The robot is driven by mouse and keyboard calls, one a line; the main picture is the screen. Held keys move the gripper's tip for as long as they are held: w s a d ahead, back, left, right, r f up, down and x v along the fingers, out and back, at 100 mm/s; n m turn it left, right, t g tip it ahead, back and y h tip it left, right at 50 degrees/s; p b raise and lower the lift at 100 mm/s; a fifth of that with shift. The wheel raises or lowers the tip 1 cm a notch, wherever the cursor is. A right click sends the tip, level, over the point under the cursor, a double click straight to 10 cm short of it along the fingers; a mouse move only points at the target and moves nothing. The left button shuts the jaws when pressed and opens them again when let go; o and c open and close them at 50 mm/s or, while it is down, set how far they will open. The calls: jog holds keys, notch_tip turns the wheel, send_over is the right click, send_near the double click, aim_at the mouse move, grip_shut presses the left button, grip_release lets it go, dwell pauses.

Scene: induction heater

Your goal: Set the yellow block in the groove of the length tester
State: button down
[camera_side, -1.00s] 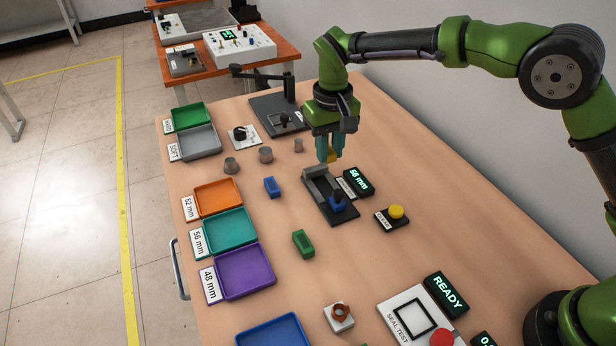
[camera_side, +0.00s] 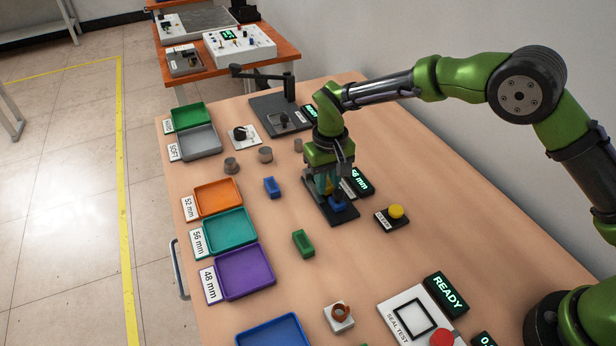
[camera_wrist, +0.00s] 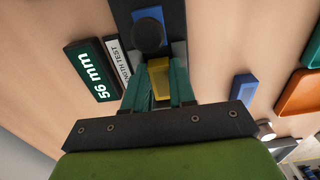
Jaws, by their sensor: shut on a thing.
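The yellow block (camera_wrist: 159,78) is between the teal fingers of my gripper (camera_wrist: 160,92) in the wrist view, and the gripper is shut on it. The length tester (camera_side: 346,215) is a dark, long base with a blue slider (camera_side: 337,204) and a black knob (camera_wrist: 149,33). My gripper (camera_side: 324,187) is low over the tester's groove in the side view and hides most of the groove and the block. The block lies in line with the groove in the wrist view; I cannot tell whether it touches the groove floor.
The tester's display (camera_wrist: 92,70) reads 56 mm. A yellow button (camera_side: 396,211) is to the tester's right. A blue block (camera_side: 271,187) and a green block (camera_side: 303,243) lie to its left. Orange (camera_side: 218,210), teal (camera_side: 253,229) and purple (camera_side: 271,272) trays line the left edge.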

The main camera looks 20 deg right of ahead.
aim_at(328, 185)
jog(key=shift+f, duration=0.15)
jog(key=shift+f, duration=0.55)
jog(key=c, duration=0.9)
grip_release()
jog(key=shift+s, duration=0.1)
jog(key=shift+c, duration=0.2)
jog(key=s+d+r+t, duration=0.1)
jog(key=d+r, duration=0.1)
jog(key=r, duration=0.8)
jog(key=s+d+r, duration=0.2)
jog(key=d+r, duration=0.1)
jog(key=r, duration=0.7)
jog(key=s+d+r+m+t+y, duration=0.2)
jog(key=s+d+r, duration=0.5)
jog(key=s, duration=0.1)
jog(key=s+d+f+m+t, duration=0.1)
jog(key=s+d+t, duration=0.1)
jog(key=s, duration=0.5)
jog(key=s+d+f+m+t, duration=0.1)
jog(key=s+d+t, duration=0.1)
jog(key=s+d, duration=0.2)
jog(key=shift+s+f, duration=0.25)
jog(key=shift+s, duration=1.6)
